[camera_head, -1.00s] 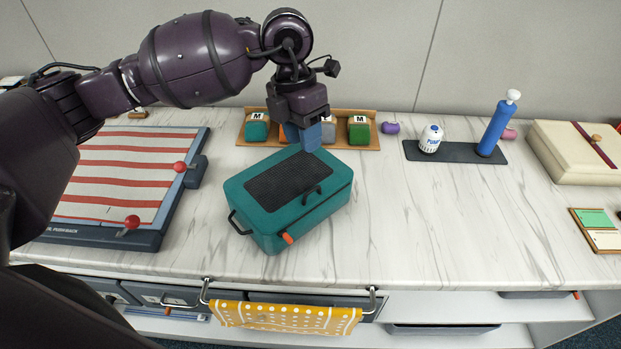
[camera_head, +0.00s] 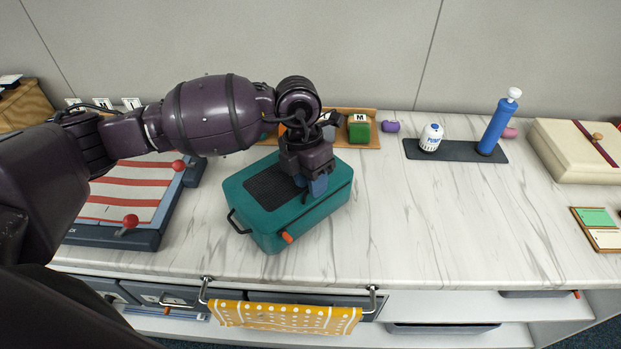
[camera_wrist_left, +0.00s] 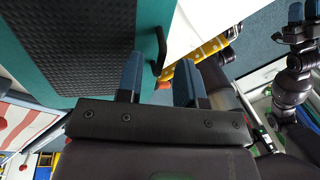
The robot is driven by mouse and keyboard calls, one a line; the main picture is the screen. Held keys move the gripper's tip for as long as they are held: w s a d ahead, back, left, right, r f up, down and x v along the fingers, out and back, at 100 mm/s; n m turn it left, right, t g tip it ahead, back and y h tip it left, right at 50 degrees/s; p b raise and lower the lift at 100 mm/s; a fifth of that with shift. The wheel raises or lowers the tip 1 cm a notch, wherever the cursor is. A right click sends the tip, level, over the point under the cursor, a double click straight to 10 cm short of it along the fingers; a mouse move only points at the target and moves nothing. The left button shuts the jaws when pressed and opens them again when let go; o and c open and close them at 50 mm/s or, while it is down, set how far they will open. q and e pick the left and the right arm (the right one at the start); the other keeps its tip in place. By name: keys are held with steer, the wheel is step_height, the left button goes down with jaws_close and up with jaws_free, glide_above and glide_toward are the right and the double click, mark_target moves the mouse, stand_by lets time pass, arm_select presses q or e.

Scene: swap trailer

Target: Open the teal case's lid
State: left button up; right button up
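The teal case (camera_head: 265,222) stands on the counter with its lid shut and a dark ribbed panel (camera_head: 268,187) on top. It also fills the upper left of the left wrist view (camera_wrist_left: 172,12). An orange latch (camera_head: 287,237) is on its front. My right gripper (camera_wrist_left: 304,14) shows open and empty at the upper right there.
A striped board with red knobs (camera_head: 130,221) lies left of the case. A wooden tray of blocks (camera_head: 372,141) is behind it. A white bottle (camera_head: 431,138) and blue pump (camera_head: 495,128) stand on a dark mat. The counter right of the case is clear.

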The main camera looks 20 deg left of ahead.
arm_select(q)
steer(key=shift+c, duration=0.5)
arm_select(e)
steer(key=shift+w, duration=0.2)
arm_select(q)
jaws_close()
arm_select(e)
steer(key=shift+w+r, duration=0.15)
